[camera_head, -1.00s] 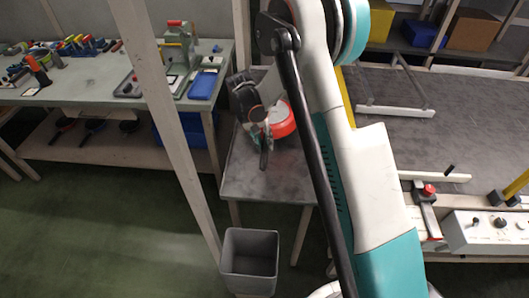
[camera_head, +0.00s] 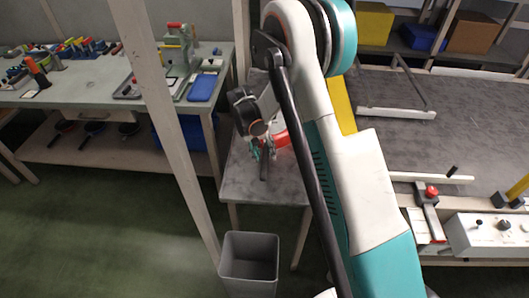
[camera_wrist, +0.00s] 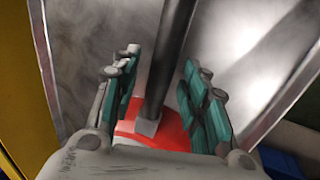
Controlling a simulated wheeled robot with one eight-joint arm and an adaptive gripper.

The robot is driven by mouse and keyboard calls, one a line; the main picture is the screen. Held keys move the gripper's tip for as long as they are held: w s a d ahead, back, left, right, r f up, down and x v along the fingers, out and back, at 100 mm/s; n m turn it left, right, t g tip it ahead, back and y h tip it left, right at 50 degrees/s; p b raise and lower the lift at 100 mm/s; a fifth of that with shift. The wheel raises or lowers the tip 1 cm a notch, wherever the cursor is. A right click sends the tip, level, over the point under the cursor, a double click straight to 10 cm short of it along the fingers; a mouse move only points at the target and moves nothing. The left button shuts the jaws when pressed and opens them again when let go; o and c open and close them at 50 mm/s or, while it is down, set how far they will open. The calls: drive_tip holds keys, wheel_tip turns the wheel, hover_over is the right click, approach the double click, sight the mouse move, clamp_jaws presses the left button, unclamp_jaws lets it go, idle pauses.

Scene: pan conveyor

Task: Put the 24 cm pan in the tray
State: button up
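The pan (camera_head: 281,139) is red with a dark handle (camera_head: 263,168) and sits at the small grey side table. My arm hides much of it in the head view. In the wrist view the red pan (camera_wrist: 150,137) shows at the bottom, and its dark straight handle (camera_wrist: 168,60) runs upward. My gripper (camera_wrist: 163,95) is open, with its green-padded fingers on either side of the handle and a gap to each. My gripper (camera_head: 259,150) also shows small beside the pan in the head view. I cannot tell which thing is the tray, nor the pan's size.
The side table (camera_head: 240,185) has bare grey top in front of the pan. A grey bin (camera_head: 249,268) stands below it. A tool bench (camera_head: 60,92) is at the left behind a pale post (camera_head: 165,110). A wide grey conveyor surface (camera_head: 450,125) with white guides lies right.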

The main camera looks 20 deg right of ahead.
drive_tip(key=shift+r, duration=0.1)
drive_tip(key=s+a+r+n+t+p, duration=0.1)
drive_tip(key=s+r+p, duration=0.1)
drive_tip(key=r, duration=0.9)
drive_tip(key=s+a+r+t+p, duration=0.1)
drive_tip(key=s+r+p, duration=0.1)
drive_tip(key=r, duration=0.9)
drive_tip(key=s+r+n+t+y, duration=0.1)
drive_tip(key=s+r+t+y, duration=0.1)
drive_tip(key=s+r, duration=0.55)
drive_tip(key=s+r+n+t+y, duration=0.1)
drive_tip(key=s+r+n+t, duration=0.1)
drive_tip(key=s, duration=1.5)
drive_tip(key=shift+s+r+n+t, duration=0.25)
drive_tip(key=shift+r+t, duration=0.35)
drive_tip(key=shift+t, duration=0.6)
drive_tip(key=shift+w+d, duration=0.1)
